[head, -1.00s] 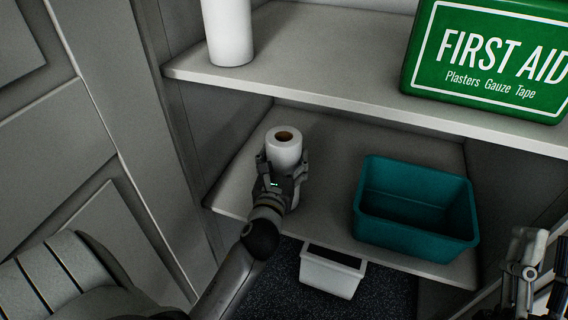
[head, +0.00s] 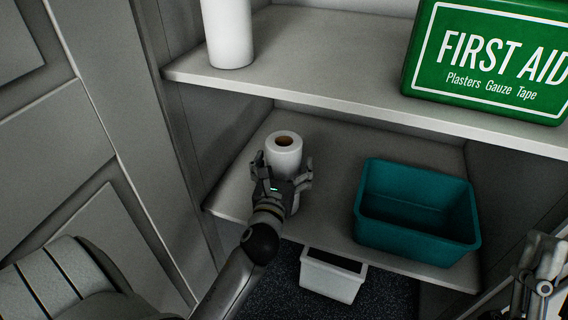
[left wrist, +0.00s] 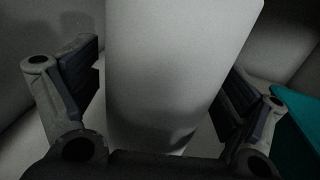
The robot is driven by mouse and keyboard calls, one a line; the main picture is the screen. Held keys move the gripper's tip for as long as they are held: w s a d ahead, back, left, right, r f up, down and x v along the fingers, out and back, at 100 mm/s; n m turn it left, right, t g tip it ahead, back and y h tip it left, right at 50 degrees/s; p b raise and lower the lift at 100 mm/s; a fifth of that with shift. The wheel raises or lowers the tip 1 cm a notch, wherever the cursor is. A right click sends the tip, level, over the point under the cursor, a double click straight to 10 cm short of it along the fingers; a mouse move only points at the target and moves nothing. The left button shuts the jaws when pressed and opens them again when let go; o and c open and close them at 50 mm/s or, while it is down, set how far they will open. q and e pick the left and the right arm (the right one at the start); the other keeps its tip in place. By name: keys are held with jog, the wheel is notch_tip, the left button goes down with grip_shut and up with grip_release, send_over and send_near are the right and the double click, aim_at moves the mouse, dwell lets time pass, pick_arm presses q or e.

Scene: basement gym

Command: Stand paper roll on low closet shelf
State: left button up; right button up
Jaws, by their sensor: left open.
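A white paper roll (head: 284,150) with a brown core stands upright on the low closet shelf (head: 325,215), near its left part. My left gripper (head: 284,178) is open around the roll's near side. In the left wrist view the roll (left wrist: 175,70) fills the middle, with one finger on each side and gaps between the fingers and the paper. The roll's lower part is partly hidden by the gripper in the head view. My right gripper (head: 540,280) is at the lower right, away from the shelf; its finger state is unclear.
A teal bin (head: 415,240) stands on the low shelf right of the roll. The upper shelf (head: 320,75) overhead carries another white roll (head: 229,35) and a green first aid box (head: 490,60). A white container (head: 330,280) is below the low shelf.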

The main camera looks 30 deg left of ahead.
aim_at(280, 176)
pick_arm(q)
jog(key=shift+r, duration=0.1)
jog(key=shift+s+d, duration=0.1)
jog(key=shift+s, duration=0.1)
jog(key=v, duration=0.5)
jog(key=shift+s+d+p, duration=0.1)
jog(key=shift+s+p, duration=0.1)
jog(key=shift+p, duration=0.2)
jog(key=v, duration=0.5)
jog(key=w+d+r+n+t+h, duration=0.1)
jog(key=d+r+n+t+h, duration=0.4)
jog(key=d+r+n+h, duration=0.45)
jog(key=s+d+r+n+t+h, duration=0.2)
jog(key=r+n, duration=0.3)
jog(key=n, duration=0.4)
jog(key=s+d+r+n+t+h, duration=0.2)
jog(key=r+n, duration=0.3)
jog(key=n, duration=0.5)
jog(key=shift+s+d, duration=0.3)
jog(key=shift+d, duration=0.4)
pick_arm(e)
jog(key=shift+w+a+f+g+h, duration=0.1)
jog(key=shift+w+f+g+h, duration=0.3)
jog(key=shift+w+f+g, duration=0.2)
